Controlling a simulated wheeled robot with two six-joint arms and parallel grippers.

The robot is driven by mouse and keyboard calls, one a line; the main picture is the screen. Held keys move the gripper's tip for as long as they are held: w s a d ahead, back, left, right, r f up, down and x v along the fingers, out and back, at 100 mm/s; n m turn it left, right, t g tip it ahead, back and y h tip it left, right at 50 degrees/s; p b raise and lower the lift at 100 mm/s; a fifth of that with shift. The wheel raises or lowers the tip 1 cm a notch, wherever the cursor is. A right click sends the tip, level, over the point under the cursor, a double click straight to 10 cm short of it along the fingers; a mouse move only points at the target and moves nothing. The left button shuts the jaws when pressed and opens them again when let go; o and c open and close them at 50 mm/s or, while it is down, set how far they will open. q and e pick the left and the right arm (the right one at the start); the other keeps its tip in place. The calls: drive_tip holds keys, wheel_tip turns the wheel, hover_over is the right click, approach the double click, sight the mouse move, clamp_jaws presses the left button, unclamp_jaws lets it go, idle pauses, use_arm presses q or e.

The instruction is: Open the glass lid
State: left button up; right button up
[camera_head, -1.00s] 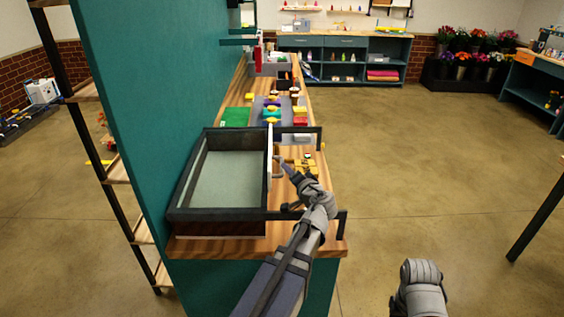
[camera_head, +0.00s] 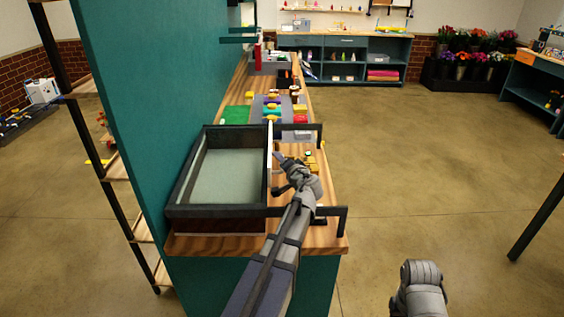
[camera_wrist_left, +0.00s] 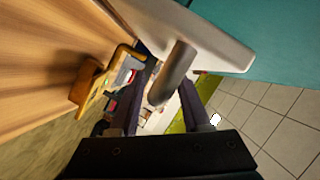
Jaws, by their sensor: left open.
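A dark-framed box (camera_head: 222,212) with a pale floor sits on the counter's near end. A pale panel (camera_head: 269,160), which looks like the lid, stands upright and nearly edge-on along the box's right side. In the left wrist view the panel (camera_wrist_left: 215,40) carries a grey bar handle (camera_wrist_left: 173,73). My left gripper (camera_head: 279,160) is at the panel's right face. In the wrist view its open fingers (camera_wrist_left: 160,100) lie on either side of the handle; contact cannot be told. My right gripper is out of view; only part of that arm shows at lower right.
Black rails (camera_head: 340,222) stand at the right of the wooden counter (camera_head: 225,246). A teal wall (camera_head: 150,110) is close on the left. The floor to the right is clear.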

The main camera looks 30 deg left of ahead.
use_arm(q)
clamp_jaws()
idle(1.3)
